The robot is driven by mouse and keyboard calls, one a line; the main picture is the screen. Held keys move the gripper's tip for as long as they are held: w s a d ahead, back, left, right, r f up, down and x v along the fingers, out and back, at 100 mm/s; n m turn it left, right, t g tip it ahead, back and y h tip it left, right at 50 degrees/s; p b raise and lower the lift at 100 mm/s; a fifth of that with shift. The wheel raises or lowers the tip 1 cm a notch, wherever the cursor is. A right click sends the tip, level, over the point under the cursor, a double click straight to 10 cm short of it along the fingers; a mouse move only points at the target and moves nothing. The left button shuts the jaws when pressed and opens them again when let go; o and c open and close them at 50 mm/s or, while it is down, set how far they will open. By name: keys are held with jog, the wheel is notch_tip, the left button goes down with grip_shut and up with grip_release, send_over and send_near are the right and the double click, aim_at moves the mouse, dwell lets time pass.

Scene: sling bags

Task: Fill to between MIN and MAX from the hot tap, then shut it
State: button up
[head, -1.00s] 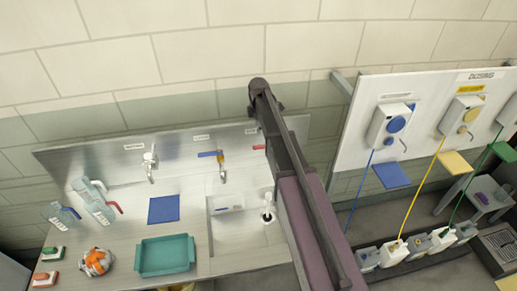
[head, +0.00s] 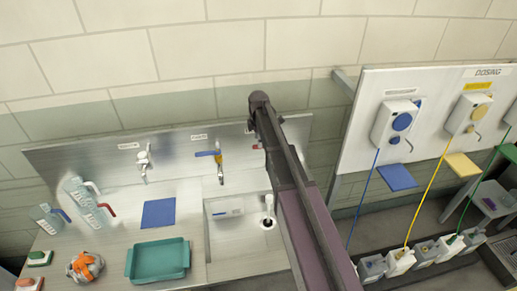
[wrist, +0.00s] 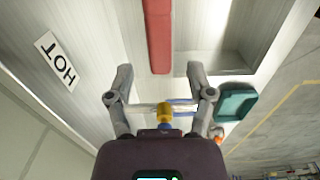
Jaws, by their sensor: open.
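In the wrist view, a long red lever (wrist: 158,38) lies ahead of my gripper (wrist: 162,98), close to the HOT label (wrist: 57,62). My gripper is open, with nothing held between its fingers. Behind the fingers shows a tap with a yellow part (wrist: 164,112) and a bit of blue. In the head view my arm hides most of the hot tap. Clear jugs (head: 74,188) with coloured handles, one red, stand at the left of the counter. MIN and MAX marks and any water are too small to tell.
The sink basin (head: 232,240) holds a pale object (head: 268,212). Left of the hot tap is a tap with a blue lever (head: 207,154). A teal tray (head: 158,260), blue mat (head: 158,213) and orange item (head: 85,267) lie on the counter. A dosing board (head: 440,135) stands right.

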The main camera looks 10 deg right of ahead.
jog(key=shift+f+b, duration=0.9)
jog(key=shift+f, duration=0.3)
grip_shut()
